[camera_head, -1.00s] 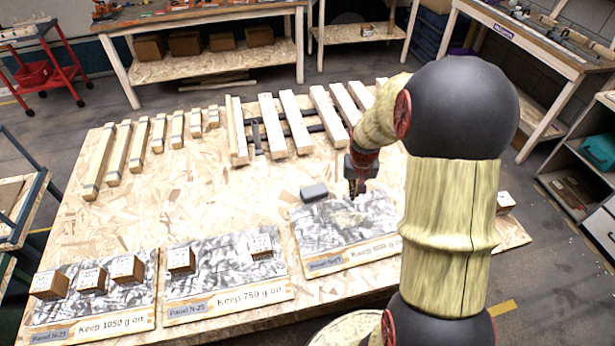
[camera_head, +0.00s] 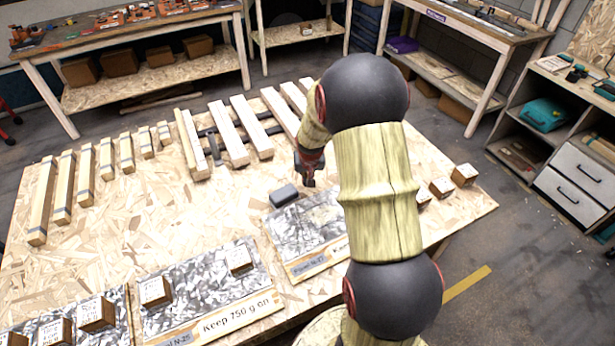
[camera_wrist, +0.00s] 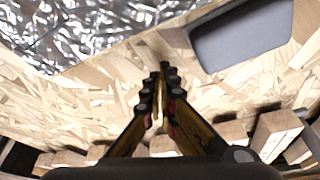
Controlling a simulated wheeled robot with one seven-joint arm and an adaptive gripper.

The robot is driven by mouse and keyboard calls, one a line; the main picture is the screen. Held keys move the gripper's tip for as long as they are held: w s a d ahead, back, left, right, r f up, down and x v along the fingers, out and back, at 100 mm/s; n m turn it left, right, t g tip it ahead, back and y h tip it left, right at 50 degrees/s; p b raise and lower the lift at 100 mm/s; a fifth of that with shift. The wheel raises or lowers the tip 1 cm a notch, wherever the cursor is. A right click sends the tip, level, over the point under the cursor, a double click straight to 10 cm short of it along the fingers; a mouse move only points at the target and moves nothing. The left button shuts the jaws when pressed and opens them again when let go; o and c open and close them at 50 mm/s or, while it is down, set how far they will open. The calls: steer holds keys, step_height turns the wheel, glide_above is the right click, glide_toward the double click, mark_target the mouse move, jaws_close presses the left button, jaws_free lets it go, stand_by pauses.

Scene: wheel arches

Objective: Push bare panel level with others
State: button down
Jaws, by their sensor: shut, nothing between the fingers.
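The bare panel (camera_head: 296,236) is a foil-covered board with no blocks visible on it. My arm hides its right part. Its labelled front edge sits farther back than that of the middle panel (camera_head: 190,291), which carries blocks. The left panel (camera_head: 117,306) also carries blocks. My gripper (camera_head: 307,181) points down near the bare panel's far edge, right of a grey block (camera_head: 283,195). In the wrist view, my gripper (camera_wrist: 163,72) is shut and empty, beside the panel's edge, with the foil (camera_wrist: 85,30) beyond. I cannot tell whether it touches.
The grey block also shows close by in the wrist view (camera_wrist: 240,38). Wooden bars (camera_head: 225,132) lie along the table's far side. Small labelled blocks (camera_head: 440,187) stand at the right, beyond my arm. Bare table (camera_head: 190,215) lies left of the gripper.

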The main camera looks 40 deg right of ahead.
mark_target(311, 203)
steer(key=shift+f, duration=0.65)
steer(key=shift+s+a+r+b, duration=0.1)
steer(key=shift+s+a+b, duration=0.25)
steer(key=shift+s+a, duration=0.35)
steer(key=shift+s+a+r+b, duration=0.1)
steer(key=shift+s+a+b, duration=0.25)
steer(key=shift+s, duration=0.55)
steer(key=shift+s+a+p, duration=0.1)
steer(key=shift+s+a, duration=0.4)
steer(key=shift+s, duration=0.3)
steer(key=shift+s+a+p, duration=0.1)
steer(key=shift+s+a, duration=0.45)
steer(key=shift+s, duration=0.25)
steer(key=shift+s+a+p, duration=0.1)
steer(key=shift+s+a, duration=0.4)
steer(key=shift+s, duration=0.3)
steer(key=shift+w, duration=0.1)
steer(key=w+d, duration=0.2)
steer(key=w, duration=0.1)
steer(key=shift+w+d+r, duration=0.15)
steer(key=shift+w+r, duration=0.05)
steer(key=shift+r, duration=0.15)
steer(key=p+v, duration=0.3)
steer(key=v, duration=0.6)
steer(key=shift+s+p, duration=0.15)
steer(key=shift+p, duration=0.15)
